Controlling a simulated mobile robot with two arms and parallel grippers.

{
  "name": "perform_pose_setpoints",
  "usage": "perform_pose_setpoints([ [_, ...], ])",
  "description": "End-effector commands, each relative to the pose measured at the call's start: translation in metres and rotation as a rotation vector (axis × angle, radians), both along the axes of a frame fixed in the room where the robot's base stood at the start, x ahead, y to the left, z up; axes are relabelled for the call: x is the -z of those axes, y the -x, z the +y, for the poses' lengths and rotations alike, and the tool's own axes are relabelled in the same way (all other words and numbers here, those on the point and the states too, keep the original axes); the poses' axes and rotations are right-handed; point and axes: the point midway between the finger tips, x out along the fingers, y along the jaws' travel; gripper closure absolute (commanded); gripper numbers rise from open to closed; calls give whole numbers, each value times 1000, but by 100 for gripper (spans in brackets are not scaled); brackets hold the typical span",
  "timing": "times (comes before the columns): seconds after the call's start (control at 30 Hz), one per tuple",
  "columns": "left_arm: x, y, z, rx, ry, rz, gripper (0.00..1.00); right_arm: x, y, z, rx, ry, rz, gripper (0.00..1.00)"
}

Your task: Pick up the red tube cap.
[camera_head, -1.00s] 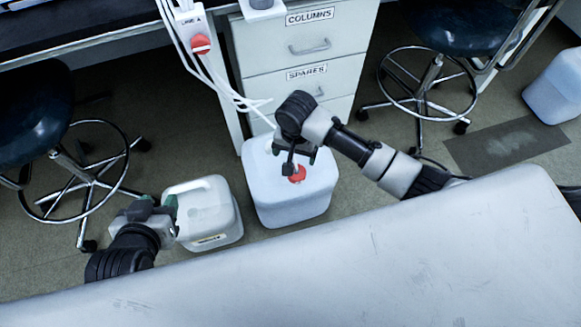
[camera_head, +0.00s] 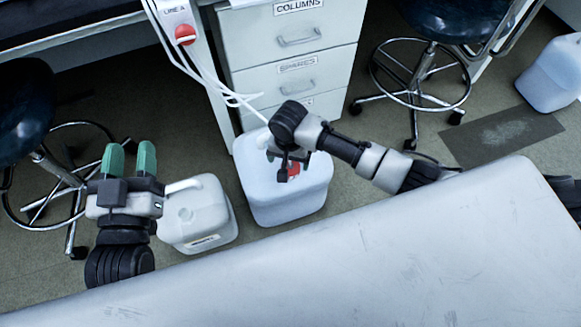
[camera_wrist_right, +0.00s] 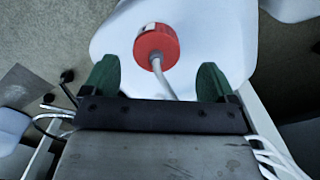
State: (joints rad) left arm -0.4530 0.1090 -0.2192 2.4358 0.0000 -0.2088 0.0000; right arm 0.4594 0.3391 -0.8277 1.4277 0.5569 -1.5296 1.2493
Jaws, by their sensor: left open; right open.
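The red tube cap (camera_wrist_right: 156,42) sits on top of the white container (camera_head: 255,190), with a pale tube running from it. In the head view the cap (camera_head: 294,169) is partly hidden by my right gripper. My right gripper (camera_wrist_right: 157,80) is open, its green fingers on either side of the tube and short of the cap in the right wrist view. In the head view my right gripper (camera_head: 288,168) hangs over the container. My left gripper (camera_head: 130,160) is open and empty, left of the smaller jug, with its green fingers pointing away.
A smaller white jug (camera_head: 197,212) stands left of the container. Drawers (camera_head: 295,50) stand behind, with a red knob (camera_head: 185,34) on a white panel and loose white tubes beside them. Stools stand at left and right (camera_head: 455,20).

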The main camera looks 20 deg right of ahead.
Motion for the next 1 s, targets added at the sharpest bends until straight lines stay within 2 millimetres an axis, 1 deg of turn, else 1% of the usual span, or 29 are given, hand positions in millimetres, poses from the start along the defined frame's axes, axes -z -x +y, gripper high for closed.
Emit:
perform_pose_setpoints([
  [0.03, -4, 1, -1, 3, 16, -59, 57, 7, 0, -2, 0, 2, 0, 13],
  [0.17, -22, 7, -3, 13, 58, -210, 57, 17, 0, -4, 0, 3, 1, 13],
  [0.3, -40, 17, -4, 22, 103, -371, 57, 27, 1, -5, 1, 0, 0, 13],
  [0.5, -58, 31, -3, 31, 154, -546, 57, 39, 1, -5, 0, 1, 1, 13],
  [0.63, -63, 36, -3, 33, 167, -592, 57, 41, 1, -5, 0, 1, -1, 13],
  [0.87, -64, 37, -3, 34, 169, -596, 57, 41, 1, -5, 0, 1, -1, 13],
  [1.0, -64, 36, -3, 33, 168, -596, 57, 41, 1, -5, 0, 1, -1, 34],
])
